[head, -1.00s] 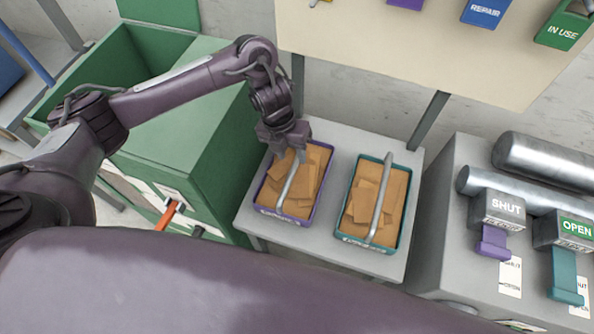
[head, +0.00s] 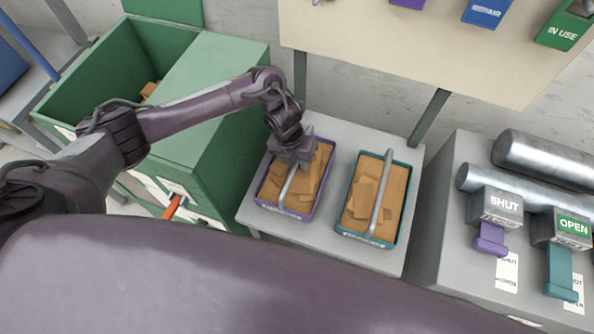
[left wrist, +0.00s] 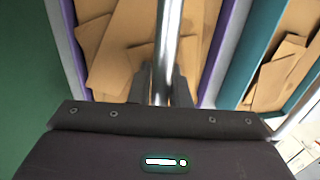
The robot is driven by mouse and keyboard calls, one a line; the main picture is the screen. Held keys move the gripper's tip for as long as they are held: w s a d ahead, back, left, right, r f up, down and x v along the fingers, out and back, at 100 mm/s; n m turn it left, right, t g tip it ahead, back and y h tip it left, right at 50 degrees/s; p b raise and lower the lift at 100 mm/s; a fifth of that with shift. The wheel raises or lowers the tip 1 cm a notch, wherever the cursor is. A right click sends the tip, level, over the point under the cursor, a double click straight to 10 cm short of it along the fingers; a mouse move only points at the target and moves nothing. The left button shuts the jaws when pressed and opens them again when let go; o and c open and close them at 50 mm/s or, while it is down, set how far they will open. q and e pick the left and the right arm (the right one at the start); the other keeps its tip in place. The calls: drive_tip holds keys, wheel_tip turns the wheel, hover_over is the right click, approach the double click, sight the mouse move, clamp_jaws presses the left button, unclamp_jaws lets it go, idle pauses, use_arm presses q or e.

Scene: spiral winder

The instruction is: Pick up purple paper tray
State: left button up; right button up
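The purple paper tray (head: 285,211) stands on a small grey table and is filled with brown paper pieces. A silver bar handle (head: 287,186) arches over it lengthwise. My left gripper (head: 293,160) is over the far part of this tray, at the handle. In the left wrist view, the handle (left wrist: 164,45) runs between the two dark fingers (left wrist: 160,88), which appear apart on either side of it. The tray's purple wall (left wrist: 228,40) shows to the right. Finger contact with the handle is unclear. My right gripper is out of view.
A teal tray (head: 365,238) with a similar handle and paper stands close on the right on the grey table (head: 335,130). A large green bin (head: 215,110) is at the left. A grey machine (head: 450,200) with SHUT and OPEN levers is at the right.

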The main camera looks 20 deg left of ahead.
use_arm(q)
clamp_jaws()
drive_tip(key=shift+r, duration=0.1)
drive_tip(key=shift+w+r, duration=0.1)
drive_tip(key=shift+r, duration=0.65)
wheel_tip(320, 180, up, 18)
drive_tip(key=p, duration=0.1)
drive_tip(key=shift+r+p, duration=0.25)
drive_tip(key=shift+p, duration=0.15)
drive_tip(key=shift+c, duration=0.9)
unclamp_jaws()
clamp_jaws()
